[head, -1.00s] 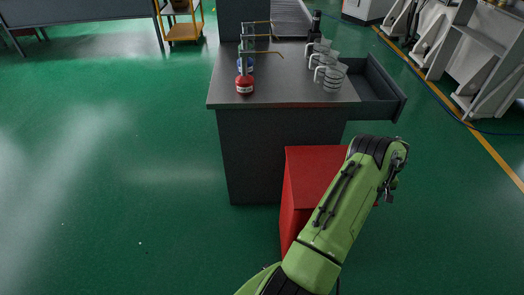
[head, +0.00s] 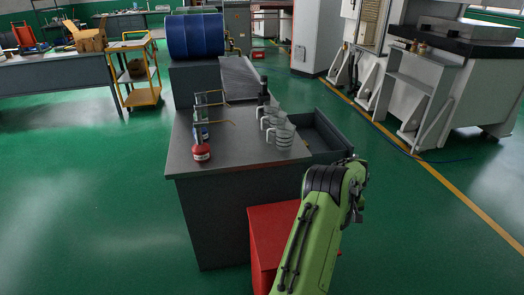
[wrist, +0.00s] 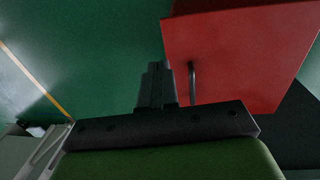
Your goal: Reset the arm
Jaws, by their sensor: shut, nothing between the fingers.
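My green arm reaches up from the bottom of the head view. Its end, with my gripper (head: 357,205), is bent beyond the red box and partly hidden, so the fingers are not clear there. In the wrist view my gripper (wrist: 156,86) shows as dark fingers pressed together, shut and empty. The fingers point towards the green floor beside the red box (wrist: 240,60). No object is held.
The red box (head: 268,235) stands at the near side of a grey workbench (head: 235,155) with an open drawer (head: 325,135). On the bench are a small red bottle (head: 201,153) and clear measuring jugs (head: 282,138). Green floor (head: 95,220) is free at left.

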